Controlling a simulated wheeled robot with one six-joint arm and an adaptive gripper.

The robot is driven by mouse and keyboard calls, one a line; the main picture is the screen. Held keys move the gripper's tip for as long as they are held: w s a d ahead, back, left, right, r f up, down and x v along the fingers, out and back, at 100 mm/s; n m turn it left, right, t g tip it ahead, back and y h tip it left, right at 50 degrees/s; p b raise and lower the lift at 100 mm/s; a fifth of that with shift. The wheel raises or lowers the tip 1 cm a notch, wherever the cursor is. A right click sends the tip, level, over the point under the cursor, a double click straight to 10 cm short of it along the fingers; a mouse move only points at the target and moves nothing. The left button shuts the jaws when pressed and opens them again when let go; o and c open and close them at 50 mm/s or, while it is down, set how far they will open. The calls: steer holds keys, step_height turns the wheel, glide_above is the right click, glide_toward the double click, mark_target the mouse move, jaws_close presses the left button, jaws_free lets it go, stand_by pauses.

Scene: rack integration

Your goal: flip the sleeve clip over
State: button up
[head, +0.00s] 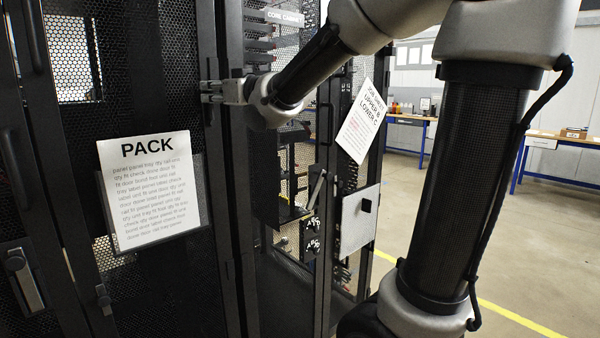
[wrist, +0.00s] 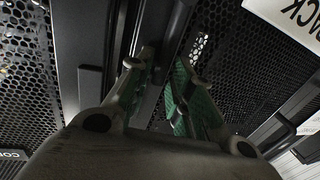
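My gripper (head: 211,92) is at the edge of the dark rack door, above and right of the PACK sheet (head: 150,190). In the wrist view its two fingers (wrist: 163,72) with green pads stand apart, with the dark door frame showing behind the gap. I see nothing clearly held. The PACK sheet sits in a dark sleeve (head: 192,205) on the mesh door; a corner of the sheet shows in the wrist view (wrist: 300,18). I cannot make out a sleeve clip for certain in either view.
An open rack section (head: 290,190) lies right of the door, with a tilted job sheet (head: 362,122) and a pale panel (head: 358,222) on its right side. A door handle (head: 22,280) is at lower left. Open floor and workbenches (head: 560,140) lie at the right.

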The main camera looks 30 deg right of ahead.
steer(key=shift+s+d, duration=0.2)
steer(key=shift+d, duration=0.05)
steer(key=v, duration=0.8)
steer(key=s+d+f+m+g+h, duration=0.1)
steer(key=s+d+f+g+h, duration=0.1)
steer(key=d+f, duration=0.2)
steer(key=s+d+f+m+g+h, duration=0.1)
steer(key=s+d+f+g+h, duration=0.2)
steer(key=f, duration=0.6)
steer(key=s+d+f+m+g+h, duration=0.1)
steer(key=s+d+f+g+h, duration=0.2)
steer(key=d+f, duration=0.2)
steer(key=shift+s+f, duration=0.25)
steer(key=shift+f, duration=0.5)
steer(key=shift+d, duration=0.15)
